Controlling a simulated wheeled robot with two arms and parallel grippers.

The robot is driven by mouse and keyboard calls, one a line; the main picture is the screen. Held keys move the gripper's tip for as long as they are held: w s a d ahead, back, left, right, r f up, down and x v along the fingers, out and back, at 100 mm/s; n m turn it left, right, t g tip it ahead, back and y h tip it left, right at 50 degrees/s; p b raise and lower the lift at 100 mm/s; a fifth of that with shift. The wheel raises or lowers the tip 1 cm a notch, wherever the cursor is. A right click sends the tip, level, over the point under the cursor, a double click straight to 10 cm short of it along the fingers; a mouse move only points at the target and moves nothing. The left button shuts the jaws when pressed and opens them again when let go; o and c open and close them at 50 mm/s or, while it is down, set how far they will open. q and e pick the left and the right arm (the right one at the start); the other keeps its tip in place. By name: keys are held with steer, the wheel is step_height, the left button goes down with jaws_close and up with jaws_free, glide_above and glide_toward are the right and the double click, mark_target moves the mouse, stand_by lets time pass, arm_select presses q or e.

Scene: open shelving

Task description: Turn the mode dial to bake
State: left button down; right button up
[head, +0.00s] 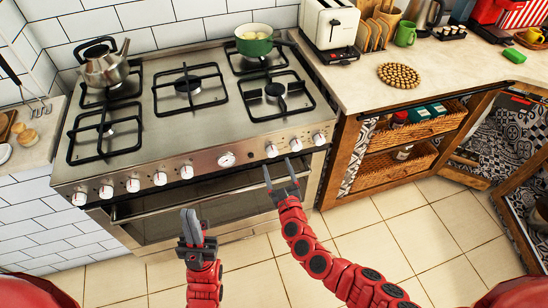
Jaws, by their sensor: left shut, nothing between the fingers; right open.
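The stainless steel stove (150,165) has a row of white knobs along its front edge. Several are on the left part, such as one white knob (133,185), and three are on the right part, such as another white knob (296,145). A round gauge (226,159) sits between the groups. I cannot tell which knob is the mode dial, as any markings are too small. My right gripper (281,172) is open and empty, just below the right-hand knobs. My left gripper (191,226) is shut and empty, in front of the oven door, lower than the knobs.
The oven door has a long handle (150,212) under the knobs. A kettle (104,69) and a green pot (254,44) stand on the back burners. A counter with a toaster (330,22) is on the right. An open cabinet door (525,195) stands at far right.

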mark_target(273, 155)
steer(key=shift+b+x, duration=0.5)
steer(key=shift+x, duration=1.9)
steer(key=shift+f, duration=0.1)
jaws_close()
